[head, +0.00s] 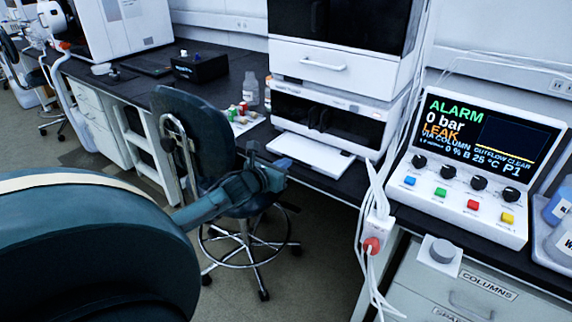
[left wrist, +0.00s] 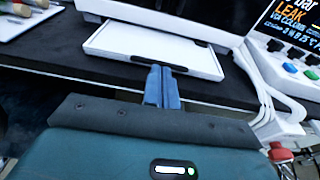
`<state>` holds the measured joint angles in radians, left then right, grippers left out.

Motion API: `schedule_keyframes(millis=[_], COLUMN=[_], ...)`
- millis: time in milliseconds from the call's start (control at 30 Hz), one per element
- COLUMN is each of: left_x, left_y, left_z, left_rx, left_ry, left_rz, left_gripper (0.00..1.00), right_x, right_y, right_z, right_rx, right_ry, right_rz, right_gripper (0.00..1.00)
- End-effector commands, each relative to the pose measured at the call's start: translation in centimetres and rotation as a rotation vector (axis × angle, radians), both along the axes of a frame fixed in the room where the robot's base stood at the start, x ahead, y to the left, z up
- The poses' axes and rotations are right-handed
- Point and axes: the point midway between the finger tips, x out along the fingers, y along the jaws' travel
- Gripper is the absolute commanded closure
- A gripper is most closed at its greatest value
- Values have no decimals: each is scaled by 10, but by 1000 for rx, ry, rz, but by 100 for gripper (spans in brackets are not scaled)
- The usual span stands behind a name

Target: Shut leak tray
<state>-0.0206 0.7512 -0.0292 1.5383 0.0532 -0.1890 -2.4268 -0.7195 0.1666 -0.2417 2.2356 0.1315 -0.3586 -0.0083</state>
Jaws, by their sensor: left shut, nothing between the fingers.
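The leak tray (head: 308,157) is a flat white tray sticking out at the bottom of the middle instrument stack, over the black bench. In the left wrist view the leak tray (left wrist: 150,46) shows a dark strip along its front edge. My left gripper (head: 279,176) is in front of the tray in the head view. In the left wrist view my left gripper (left wrist: 162,74) has its blue fingers together and empty, with the tips at the tray's front edge; I cannot tell whether they touch. My right gripper is not in view.
A control panel (head: 470,165) at right reads ALARM, 0 bar, LEAK. White cables and a red plug (head: 372,245) hang between it and the stack. A chair (head: 195,125) stands behind my left arm. Small vials (head: 240,112) and a bottle stand left of the stack.

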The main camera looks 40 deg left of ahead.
Motion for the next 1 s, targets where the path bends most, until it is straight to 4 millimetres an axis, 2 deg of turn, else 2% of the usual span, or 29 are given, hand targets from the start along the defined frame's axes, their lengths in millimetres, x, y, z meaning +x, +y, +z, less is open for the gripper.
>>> schedule_keyframes(millis=[200, 667, 800, 1000], left_x=[13, 19, 39, 72], left_y=[1, 1, 3, 7], left_z=[-3, -4, -5, -5], left_rx=[-1, 0, 2, -1], left_ry=[-1, -1, -4, -3], left_rz=[0, -3, -4, -3], left_gripper=[100, 100, 100, 100], right_x=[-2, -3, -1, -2], right_y=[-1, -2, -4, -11], right_z=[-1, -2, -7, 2], right_rx=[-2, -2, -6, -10], right_ry=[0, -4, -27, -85], right_rz=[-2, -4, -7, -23], right_gripper=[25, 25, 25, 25])
